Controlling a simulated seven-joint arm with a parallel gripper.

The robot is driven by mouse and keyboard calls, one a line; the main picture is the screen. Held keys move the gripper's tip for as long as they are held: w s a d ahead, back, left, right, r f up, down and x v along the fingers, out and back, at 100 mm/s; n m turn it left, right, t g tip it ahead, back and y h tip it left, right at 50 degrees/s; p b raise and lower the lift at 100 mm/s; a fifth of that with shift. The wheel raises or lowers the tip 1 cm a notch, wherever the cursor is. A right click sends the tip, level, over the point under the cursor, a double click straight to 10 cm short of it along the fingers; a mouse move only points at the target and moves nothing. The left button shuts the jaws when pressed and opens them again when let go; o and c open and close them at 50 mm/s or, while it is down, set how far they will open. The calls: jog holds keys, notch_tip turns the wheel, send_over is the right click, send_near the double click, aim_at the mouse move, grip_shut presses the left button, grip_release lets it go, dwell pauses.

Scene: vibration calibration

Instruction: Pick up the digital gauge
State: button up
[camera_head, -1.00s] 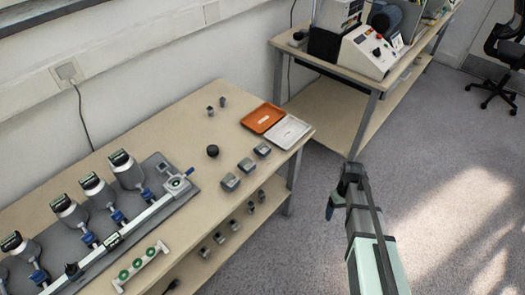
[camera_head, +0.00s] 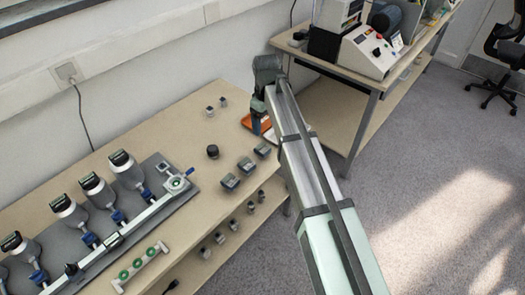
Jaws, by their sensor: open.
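Several gauges with grey bodies and dark display heads stand in a row on the grey bench plate (camera_head: 44,240) at the left of the table. The rightmost one (camera_head: 124,164) is nearest to my arm; others stand further left, such as this gauge (camera_head: 68,208). I cannot tell which is the digital gauge meant. My gripper (camera_head: 256,124) is over the right end of the table, above the orange tray (camera_head: 249,122), well to the right of the gauges. It is open; the arm partly hides it and I see nothing held.
A black round knob (camera_head: 212,151) and several small grey-blue blocks (camera_head: 230,182) sit between the gauges and my gripper. Two small cylinders (camera_head: 222,102) stand at the back. My arm partly covers the trays. A second bench (camera_head: 385,75) stands behind at right.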

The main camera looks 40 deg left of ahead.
aim_at(262, 148)
jog(key=f, duration=0.7)
jog(key=shift+s+a+f, duration=0.3)
jog(key=shift+a+f, duration=0.05)
jog(key=shift+s+d+f, duration=0.1)
jog(key=shift+s+f, duration=0.05)
jog(key=shift+f, duration=1.15)
jog(key=shift+s+f, duration=0.1)
jog(key=shift+f, duration=1.2)
jog(key=c, duration=1.1)
jog(key=shift+c, duration=0.2)
